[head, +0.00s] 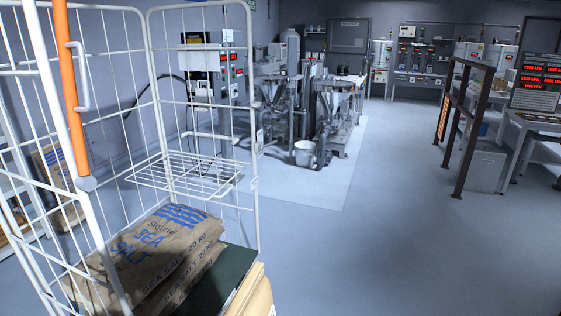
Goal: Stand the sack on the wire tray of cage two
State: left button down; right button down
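A white wire roll cage (150,80) fills the left of the head view; I cannot read a number on it. Its wire tray (185,170) sits across the cage partway up and looks empty. Below and in front of the tray, a brown paper sack printed "SEA SALT" in blue (150,240) lies flat on top of another similar sack (200,275). Which sack the task means I cannot tell. Neither of my grippers is in view.
An orange bar (68,90) with a grey end runs down the cage's near side. A dark green slab (222,280) and a tan item (252,290) lie beside the sacks. Hopper machines (340,105) and a white bucket (305,153) stand behind. The floor (400,250) to the right is clear.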

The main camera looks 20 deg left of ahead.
aim_at(203, 175)
jog(key=i+l+u, duration=0.15)
jog(key=i+u, duration=0.3)
jog(key=i, duration=0.75)
jog(key=i+u, duration=0.3)
jog(key=i, duration=0.35)
jog(key=i+u, duration=0.25)
jog(key=i, duration=0.35)
jog(key=i+j+u, duration=0.1)
jog(key=i+u, duration=0.15)
jog(key=j, duration=0.15)
